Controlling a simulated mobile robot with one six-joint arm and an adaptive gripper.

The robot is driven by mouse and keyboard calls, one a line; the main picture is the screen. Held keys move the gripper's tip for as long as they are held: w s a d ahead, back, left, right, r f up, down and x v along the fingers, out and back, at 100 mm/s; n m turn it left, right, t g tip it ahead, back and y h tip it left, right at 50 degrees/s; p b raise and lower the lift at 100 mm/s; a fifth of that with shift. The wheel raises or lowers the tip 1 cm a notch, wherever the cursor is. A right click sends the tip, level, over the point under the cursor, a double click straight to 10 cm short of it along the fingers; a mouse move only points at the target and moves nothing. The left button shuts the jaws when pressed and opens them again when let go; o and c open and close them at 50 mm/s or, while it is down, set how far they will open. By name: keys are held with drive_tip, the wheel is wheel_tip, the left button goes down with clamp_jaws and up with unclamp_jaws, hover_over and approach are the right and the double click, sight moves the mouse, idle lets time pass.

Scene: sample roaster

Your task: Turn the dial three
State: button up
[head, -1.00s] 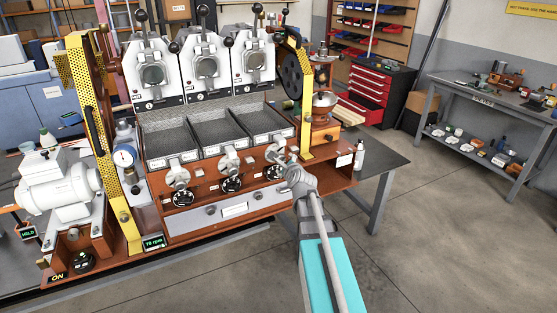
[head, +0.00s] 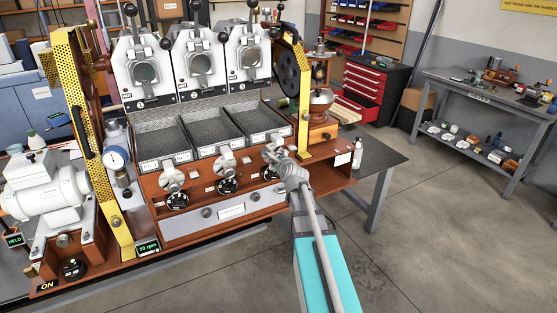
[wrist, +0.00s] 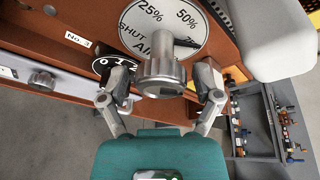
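The third dial is a small black dial with white marks (wrist: 104,70), partly hidden behind my left finger in the wrist view. A label reading NO. 3 (wrist: 78,40) is beside it. A grey metal knob (wrist: 165,68) stands in front of a white disc (wrist: 150,18) marked 25%, 50%, SHUT and AIR. My gripper (wrist: 160,97) is open, with one finger on each side of the grey knob in the picture. Contact cannot be told. In the head view my gripper (head: 277,160) is at the right end of the panel and largely covers the third dial.
Two similar black dials, the left one (head: 177,201) and the middle one (head: 228,186), sit under knobs on the brown panel. A grey drawer (head: 232,210) is below. A yellow guard (head: 305,100) and a white bottle (head: 357,154) are to the right. The floor (head: 440,230) is clear.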

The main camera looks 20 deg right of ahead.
drive_tip(key=c, duration=0.9)
drive_tip(key=shift+o, duration=0.2)
